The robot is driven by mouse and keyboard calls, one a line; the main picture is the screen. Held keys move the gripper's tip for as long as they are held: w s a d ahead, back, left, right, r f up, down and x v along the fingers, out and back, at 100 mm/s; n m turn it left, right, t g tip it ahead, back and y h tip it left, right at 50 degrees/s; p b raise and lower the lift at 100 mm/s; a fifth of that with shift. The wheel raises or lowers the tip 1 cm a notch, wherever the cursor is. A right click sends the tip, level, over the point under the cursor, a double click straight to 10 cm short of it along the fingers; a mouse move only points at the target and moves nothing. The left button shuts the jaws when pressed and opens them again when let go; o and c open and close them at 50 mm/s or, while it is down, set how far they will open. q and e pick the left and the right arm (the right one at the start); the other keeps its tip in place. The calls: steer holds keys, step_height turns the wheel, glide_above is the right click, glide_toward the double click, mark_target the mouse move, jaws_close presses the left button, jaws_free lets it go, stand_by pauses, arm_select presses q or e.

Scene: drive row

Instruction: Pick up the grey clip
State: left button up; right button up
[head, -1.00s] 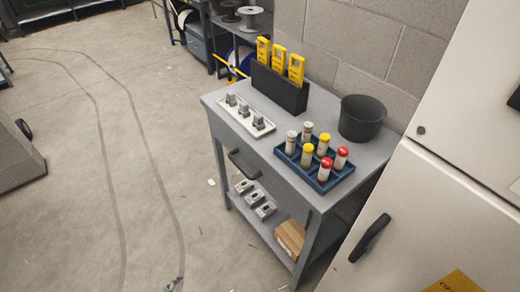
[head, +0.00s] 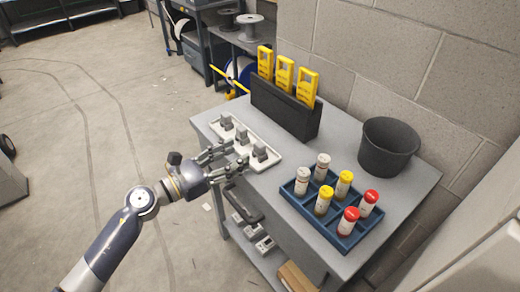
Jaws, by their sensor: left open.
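Three small grey clips stand in a row on a white tray (head: 275,158) at the left end of the grey cart top. One is at the far end (head: 226,122), one in the middle (head: 242,136) and one at the near end (head: 260,151). My left gripper (head: 231,157) reaches in from the left and is open and empty. Its fingers are at the tray's left edge, beside the middle and near clips. I cannot tell whether they touch anything. My right gripper is not in view.
A black holder (head: 285,112) with three yellow tools stands behind the tray. A blue crate (head: 345,240) of capped bottles and a black bucket (head: 387,147) stand to the right. Grey blocks and a cardboard box (head: 295,278) are on the lower shelf.

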mark_target(256, 148)
arm_select(q)
steer(key=shift+w+d, duration=0.45)
steer(key=shift+d, duration=0.15)
steer(key=x, duration=0.2)
steer(key=f+x, duration=0.1)
steer(key=x, duration=0.1)
steer(key=shift+d, duration=0.25)
steer(key=shift+w+d, duration=0.2)
steer(key=shift+d, duration=0.05)
steer(key=shift+c, duration=0.5)
steer(key=c, duration=1)
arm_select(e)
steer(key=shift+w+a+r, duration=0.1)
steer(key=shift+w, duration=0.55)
